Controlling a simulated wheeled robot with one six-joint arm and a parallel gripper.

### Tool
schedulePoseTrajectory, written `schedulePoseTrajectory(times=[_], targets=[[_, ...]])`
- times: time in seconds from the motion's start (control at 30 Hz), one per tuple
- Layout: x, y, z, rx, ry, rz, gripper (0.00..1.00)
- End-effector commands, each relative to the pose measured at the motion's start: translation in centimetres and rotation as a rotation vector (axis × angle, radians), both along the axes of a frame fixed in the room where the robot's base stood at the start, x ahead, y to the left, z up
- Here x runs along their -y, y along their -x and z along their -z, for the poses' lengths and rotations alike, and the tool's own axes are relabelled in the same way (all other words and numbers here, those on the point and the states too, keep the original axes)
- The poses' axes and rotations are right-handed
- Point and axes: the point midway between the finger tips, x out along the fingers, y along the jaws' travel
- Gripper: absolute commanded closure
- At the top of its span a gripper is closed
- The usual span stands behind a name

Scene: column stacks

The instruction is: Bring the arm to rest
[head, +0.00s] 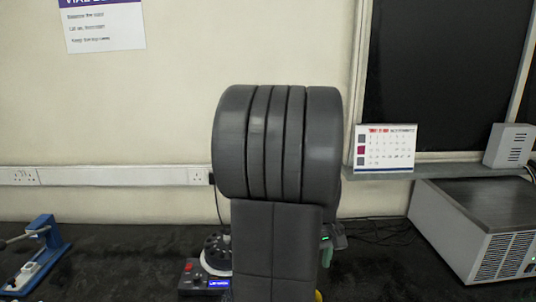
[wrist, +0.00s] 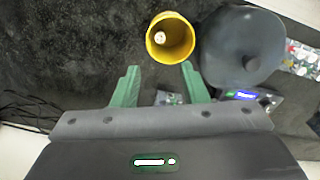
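In the wrist view my gripper (wrist: 160,72) has its two green fingers spread apart, with nothing held between them. A yellow cup (wrist: 158,52) stands just beyond the fingertips, apart from them, with a small pale thing inside. In the head view my grey arm fills the middle and hides most of my gripper; a part with a green light shows at its right side. Only a sliver of yellow shows at the bottom edge there.
A dark round machine with a knob (wrist: 250,62) stands right of the cup. In the head view, a device with a black rotor (head: 216,250) stands left of my arm, a blue clamp-like tool (head: 48,240) far left, and a grey box unit (head: 450,235) right. Dark bench between is mostly clear.

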Motion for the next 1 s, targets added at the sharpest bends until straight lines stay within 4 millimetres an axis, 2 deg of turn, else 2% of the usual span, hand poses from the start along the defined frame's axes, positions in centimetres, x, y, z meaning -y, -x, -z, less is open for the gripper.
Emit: schedulePoseTrajectory(times=[0.03, 0.4, 0.47, 0.6, 0.8, 1.0], targets=[[0.0, 0.1, 1.2, -0.006, -0.001, 0.0, 0.6], [0.0, 0.1, 8.6, -0.006, -0.001, 0.0, 0.6], [0.0, 0.0, 6.7, 0.002, 0.0, 0.0, 0.6], [0.0, 0.0, 5.1, 0.001, 0.001, 0.0, 0.6], [0.0, 0.0, 3.9, 0.001, 0.001, 0.0, 0.6], [0.0, 0.0, 3.6, 0.0, 0.0, 0.0, 0.6]])
